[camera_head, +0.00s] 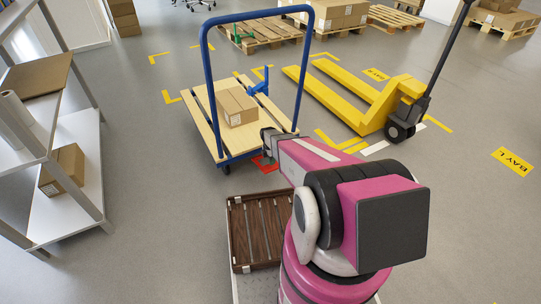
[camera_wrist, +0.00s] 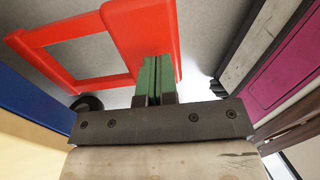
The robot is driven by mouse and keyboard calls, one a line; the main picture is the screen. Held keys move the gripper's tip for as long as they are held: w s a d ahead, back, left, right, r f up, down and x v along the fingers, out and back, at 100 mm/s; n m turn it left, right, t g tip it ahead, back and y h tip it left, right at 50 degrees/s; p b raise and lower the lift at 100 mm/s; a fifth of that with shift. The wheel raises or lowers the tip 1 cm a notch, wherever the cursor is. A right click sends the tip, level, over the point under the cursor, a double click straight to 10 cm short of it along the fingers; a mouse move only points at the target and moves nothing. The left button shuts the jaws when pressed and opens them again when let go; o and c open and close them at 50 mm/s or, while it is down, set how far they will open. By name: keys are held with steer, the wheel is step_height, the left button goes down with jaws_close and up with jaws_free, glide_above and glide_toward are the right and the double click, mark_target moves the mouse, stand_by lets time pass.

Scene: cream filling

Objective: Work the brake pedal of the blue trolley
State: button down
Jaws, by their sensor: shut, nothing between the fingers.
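The blue trolley (camera_head: 226,141) stands ahead of me, with a slatted wooden deck and a tall blue push handle. A cardboard box (camera_head: 237,106) rests on its deck. The red brake pedal (camera_head: 264,164) is low at the trolley's near edge, partly hidden by my arm in the head view. In the wrist view the pedal (camera_wrist: 140,35) shows as a red plate with an open red frame to its left. My gripper (camera_wrist: 153,68) is shut and empty, its green fingers together and overlapping the plate. I cannot tell whether they touch it.
A black wheel (camera_wrist: 88,102) shows beside the pedal frame. A yellow pallet jack (camera_head: 375,108) stands right of the trolley. A shelf rack (camera_head: 80,180) with boxes is at the left. A brown slatted crate (camera_head: 236,235) lies close to my base. Open floor lies at right.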

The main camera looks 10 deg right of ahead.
mark_target(273, 168)
steer(key=shift+x, duration=0.8)
steer(key=shift+f, duration=0.1)
steer(key=shift+s+d+f+t, duration=0.15)
steer(key=shift+s+f+t, duration=0.25)
steer(key=shift+f+t, duration=0.15)
steer(key=shift+s+d+f+t+y, duration=0.1)
steer(key=shift+s+f+t+y, duration=0.1)
steer(key=shift+f+t, duration=0.15)
steer(key=shift+s+f+t+y, duration=0.15)
steer(key=shift+f+t+y, duration=0.05)
steer(key=shift+f, duration=0.25)
steer(key=shift+t+y, duration=0.3)
steer(key=shift+t, duration=0.6)
steer(key=shift+s+f, duration=0.15)
steer(key=shift+f, duration=2.7)
steer(key=shift+f, duration=0.15)
